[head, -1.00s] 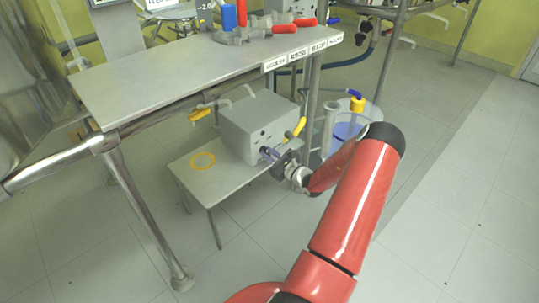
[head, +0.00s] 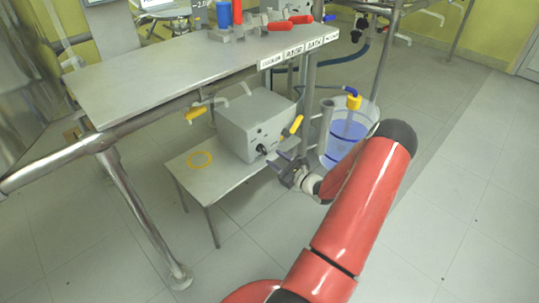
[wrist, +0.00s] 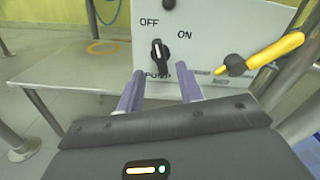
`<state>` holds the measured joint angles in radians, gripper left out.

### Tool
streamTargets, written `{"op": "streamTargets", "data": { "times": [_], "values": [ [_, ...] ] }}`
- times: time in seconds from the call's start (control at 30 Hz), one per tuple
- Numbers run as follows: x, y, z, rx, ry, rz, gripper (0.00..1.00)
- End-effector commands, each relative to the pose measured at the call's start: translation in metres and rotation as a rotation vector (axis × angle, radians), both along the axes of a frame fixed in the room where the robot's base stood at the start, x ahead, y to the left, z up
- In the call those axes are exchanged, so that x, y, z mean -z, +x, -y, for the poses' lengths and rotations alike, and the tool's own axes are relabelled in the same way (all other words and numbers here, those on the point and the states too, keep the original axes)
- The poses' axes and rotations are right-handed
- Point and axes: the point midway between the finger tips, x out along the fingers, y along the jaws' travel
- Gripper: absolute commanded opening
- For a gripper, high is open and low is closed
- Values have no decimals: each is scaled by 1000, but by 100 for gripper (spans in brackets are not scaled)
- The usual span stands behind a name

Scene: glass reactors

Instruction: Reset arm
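My gripper (head: 281,161) is in front of the grey pump box (head: 250,124), over the right part of the low table (head: 196,166). In the wrist view my gripper (wrist: 162,90) shows two purple-grey fingers spread apart with nothing between them. The black knob (wrist: 160,52) on the box face stands just beyond the fingertips, apart from them. Its pointer is near upright, between the OFF and ON labels. My red arm reaches in from the lower right of the head view.
A yellow-handled lever (wrist: 265,54) sticks out right of the knob. A clear vessel of blue liquid (head: 346,134) stands right of my gripper. A steel bench (head: 150,85) with valves is above. Floor at the right is clear.

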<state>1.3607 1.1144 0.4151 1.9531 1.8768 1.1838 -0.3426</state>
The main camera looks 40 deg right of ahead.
Motion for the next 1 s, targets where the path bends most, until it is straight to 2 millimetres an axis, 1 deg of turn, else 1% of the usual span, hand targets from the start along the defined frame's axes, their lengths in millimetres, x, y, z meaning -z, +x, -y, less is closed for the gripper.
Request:
{"op": "streamTargets", "data": {
  "times": [0.03,0.1,0.2,0.8,0.87,0.93,0.97,1.0],
  "values": [
    [0,-8,1,2,0,-2,36],
    [0,-15,1,0,0,0,36],
    [0,-21,2,0,0,0,36],
    [-1,-22,0,-6,-3,-1,36],
    [-6,-18,-6,-31,-19,-3,36],
    [-19,-11,-22,-98,-58,-11,36],
    [-26,-7,-32,-141,-83,-17,36],
    [-38,-2,-49,-208,-125,-27,36]
  ]
}}
